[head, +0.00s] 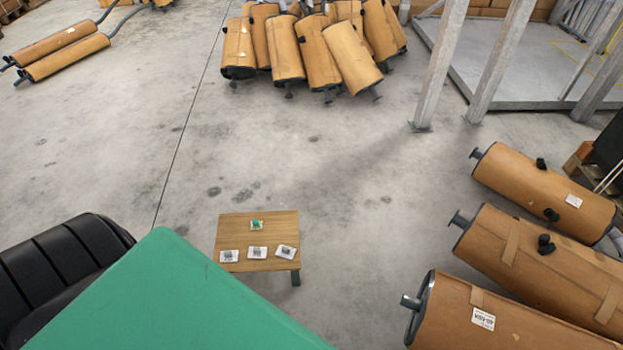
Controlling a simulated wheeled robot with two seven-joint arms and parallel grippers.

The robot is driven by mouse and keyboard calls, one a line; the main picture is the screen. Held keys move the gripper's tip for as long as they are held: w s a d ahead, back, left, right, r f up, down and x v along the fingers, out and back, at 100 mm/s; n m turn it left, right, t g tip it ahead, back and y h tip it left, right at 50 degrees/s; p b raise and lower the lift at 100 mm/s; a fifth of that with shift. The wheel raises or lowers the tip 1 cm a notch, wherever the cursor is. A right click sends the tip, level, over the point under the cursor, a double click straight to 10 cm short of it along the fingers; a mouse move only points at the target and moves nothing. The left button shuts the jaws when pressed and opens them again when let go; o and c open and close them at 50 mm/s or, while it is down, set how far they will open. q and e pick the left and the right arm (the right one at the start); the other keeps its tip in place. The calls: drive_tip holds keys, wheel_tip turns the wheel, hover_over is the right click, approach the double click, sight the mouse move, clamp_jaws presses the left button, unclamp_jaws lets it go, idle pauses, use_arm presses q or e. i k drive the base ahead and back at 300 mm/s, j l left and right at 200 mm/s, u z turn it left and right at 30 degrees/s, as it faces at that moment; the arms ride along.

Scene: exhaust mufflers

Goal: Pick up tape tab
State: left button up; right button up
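A small wooden table (258,240) stands low on the floor, left of centre. A small green piece on a tan-yellow base (257,225) lies near its far side. Three small white cards with grey pieces on them lie along its near side: a left one (229,255), a middle one (257,252) and a right one (285,251). They are too small to tell for certain which is the tape tab. Neither of my grippers is in view.
A large green surface (175,300) covers the bottom left, beside a black ribbed shape (60,262). Wrapped mufflers lie at the right (545,190) and in a pile at the back (315,50). Metal posts (440,65) stand at the back right. The floor around the table is mostly clear.

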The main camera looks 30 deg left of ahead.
sight(255, 225)
drive_tip(key=j+z, duration=0.35)
drive_tip(key=j, duration=0.15)
drive_tip(key=k+j+z, duration=0.1)
drive_tip(key=j+z, duration=0.3)
drive_tip(key=k+j+z, duration=0.2)
drive_tip(key=j+z, duration=0.15)
drive_tip(key=j, duration=0.25)
